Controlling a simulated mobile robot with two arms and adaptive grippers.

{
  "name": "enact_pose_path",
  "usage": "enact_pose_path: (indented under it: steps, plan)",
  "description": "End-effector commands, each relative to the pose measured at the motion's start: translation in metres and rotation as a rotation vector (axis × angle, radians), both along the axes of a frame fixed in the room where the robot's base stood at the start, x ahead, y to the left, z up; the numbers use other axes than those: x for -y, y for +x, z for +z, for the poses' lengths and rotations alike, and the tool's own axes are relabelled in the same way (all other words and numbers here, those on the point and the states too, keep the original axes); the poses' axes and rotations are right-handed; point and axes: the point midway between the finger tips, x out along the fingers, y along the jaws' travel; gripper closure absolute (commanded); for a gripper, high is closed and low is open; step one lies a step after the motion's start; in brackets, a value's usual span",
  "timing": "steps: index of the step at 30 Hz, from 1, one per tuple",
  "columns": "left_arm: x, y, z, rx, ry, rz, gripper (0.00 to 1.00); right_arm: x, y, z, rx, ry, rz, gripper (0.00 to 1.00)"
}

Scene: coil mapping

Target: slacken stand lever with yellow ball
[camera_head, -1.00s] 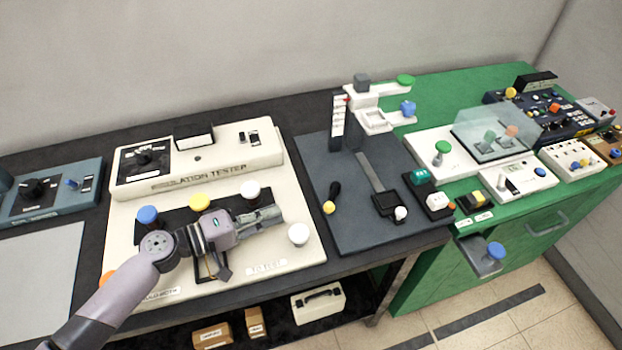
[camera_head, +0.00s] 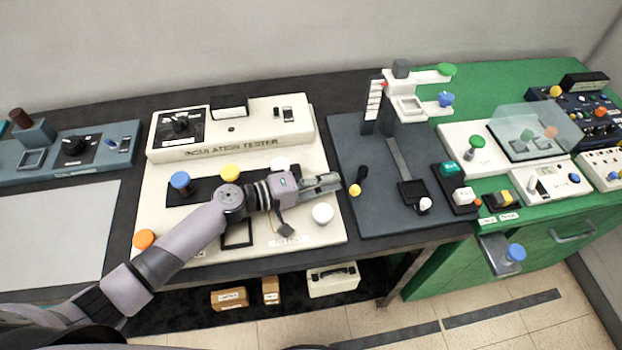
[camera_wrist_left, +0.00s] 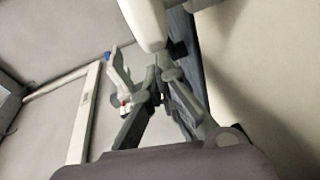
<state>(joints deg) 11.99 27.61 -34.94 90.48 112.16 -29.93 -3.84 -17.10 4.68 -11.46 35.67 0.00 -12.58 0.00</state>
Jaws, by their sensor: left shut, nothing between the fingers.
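The stand lever (camera_head: 360,178) is a short black handle with a yellow ball (camera_head: 354,190) at its lower end. It lies at the left edge of the dark grey stand base (camera_head: 373,222). My left gripper (camera_head: 335,183) is shut and empty above the right edge of the insulation tester panel, its tips just left of the yellow ball with what looks like a small gap. In the left wrist view, the gripper's fingers (camera_wrist_left: 158,85) show, but I cannot make out the lever there. My right gripper is not in view.
A white knob (camera_head: 322,213) stands just below my left gripper, and a yellow knob (camera_head: 230,172) and blue knob (camera_head: 180,181) stand behind the arm. The stand's white upper parts (camera_head: 411,105) rise behind the lever. The stand base's front left area is clear.

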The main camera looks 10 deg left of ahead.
Motion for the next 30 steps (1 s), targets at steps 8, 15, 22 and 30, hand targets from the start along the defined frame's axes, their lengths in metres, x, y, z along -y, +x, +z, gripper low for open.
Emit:
enact_pose_path:
  steps: [8,15,22,30]
  plan:
    - [0.022,0.012,-0.003,0.000,-0.001,-0.001,1.00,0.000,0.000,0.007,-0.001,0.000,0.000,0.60]
    - [0.023,0.013,-0.004,0.000,0.000,0.000,1.00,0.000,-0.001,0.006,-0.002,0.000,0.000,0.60]
    - [0.026,0.008,-0.006,-0.002,-0.002,-0.002,1.00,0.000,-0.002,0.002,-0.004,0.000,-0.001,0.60]
    - [0.030,0.005,-0.004,-0.001,0.000,0.000,1.00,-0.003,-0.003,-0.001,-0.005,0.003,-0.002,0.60]
